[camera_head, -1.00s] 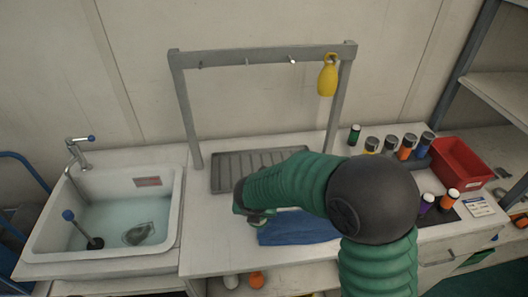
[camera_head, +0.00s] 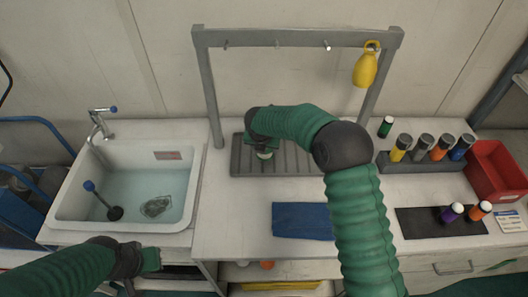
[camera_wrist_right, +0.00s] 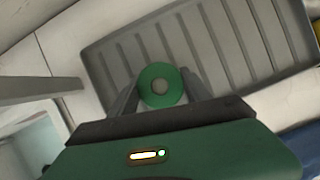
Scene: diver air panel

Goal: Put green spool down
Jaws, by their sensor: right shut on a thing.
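My right gripper (camera_head: 264,148) is over the grey ribbed tray (camera_head: 238,160) at the back of the counter. In the right wrist view the gripper (camera_wrist_right: 160,92) is shut on the green spool (camera_wrist_right: 147,97), seen end-on as a green ring with a grey centre. The ribbed tray (camera_wrist_right: 225,45) lies behind it there. I cannot tell whether the spool touches the tray. In the head view the spool is mostly hidden by the gripper. My left gripper (camera_head: 140,270) is at the lower left in front of the sink; its jaws are unclear.
A blue cloth (camera_head: 303,221) lies before the tray. A grey rack (camera_head: 420,166) holds several coloured cylinders, with a green-topped one (camera_head: 385,126) behind. A red bin (camera_head: 497,172) is at right. A grey frame (camera_head: 290,37) with a yellow item (camera_head: 366,69) stands over the tray. The sink (camera_head: 75,205) is left.

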